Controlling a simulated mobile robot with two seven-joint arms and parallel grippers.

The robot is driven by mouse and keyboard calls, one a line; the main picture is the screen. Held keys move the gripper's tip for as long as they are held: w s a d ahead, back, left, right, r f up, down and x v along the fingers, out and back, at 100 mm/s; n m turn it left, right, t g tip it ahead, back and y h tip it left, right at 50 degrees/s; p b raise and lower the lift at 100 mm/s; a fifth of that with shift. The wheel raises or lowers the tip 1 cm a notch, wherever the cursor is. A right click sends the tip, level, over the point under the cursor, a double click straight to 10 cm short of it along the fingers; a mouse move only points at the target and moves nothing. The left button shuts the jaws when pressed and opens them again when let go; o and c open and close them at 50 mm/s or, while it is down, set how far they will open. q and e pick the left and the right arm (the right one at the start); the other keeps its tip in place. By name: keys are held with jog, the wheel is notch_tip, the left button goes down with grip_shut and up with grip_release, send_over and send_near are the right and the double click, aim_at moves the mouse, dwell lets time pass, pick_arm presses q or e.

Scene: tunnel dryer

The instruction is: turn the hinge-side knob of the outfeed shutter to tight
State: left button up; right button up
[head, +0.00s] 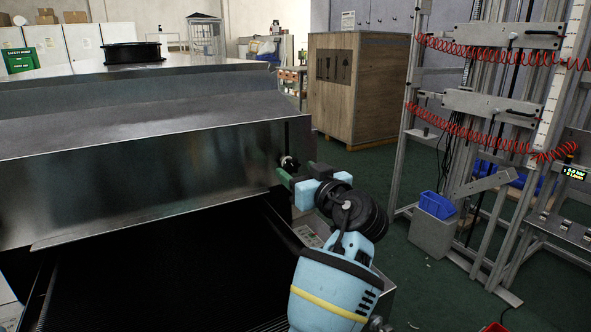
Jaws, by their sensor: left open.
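The outfeed shutter looks like the wide grey metal front panel (140,175) of the dryer, above a dark opening. A small dark knob with a bright metal part (289,162) sits near the right end of this panel. I cannot read its setting. My left gripper (297,172), with green fingers and a light blue body, is right at the knob, its fingers apart on either side in the picture. I cannot tell whether they touch it. The gripper body hides the area to the right of the knob. My right gripper is out of view.
A dark conveyor bed (170,285) lies below the panel. A wooden crate (355,90) stands behind on the green floor. At the right is a metal frame (497,105) with red coiled hoses and a blue bin (437,205). Some floor between dryer and frame is clear.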

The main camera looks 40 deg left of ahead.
pick_arm(q)
jog(key=shift+x, duration=0.8)
jog(key=shift+w+a, duration=0.1)
jog(key=shift+a, duration=0.1)
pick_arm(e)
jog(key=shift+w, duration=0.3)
pick_arm(q)
jog(key=c, duration=1)
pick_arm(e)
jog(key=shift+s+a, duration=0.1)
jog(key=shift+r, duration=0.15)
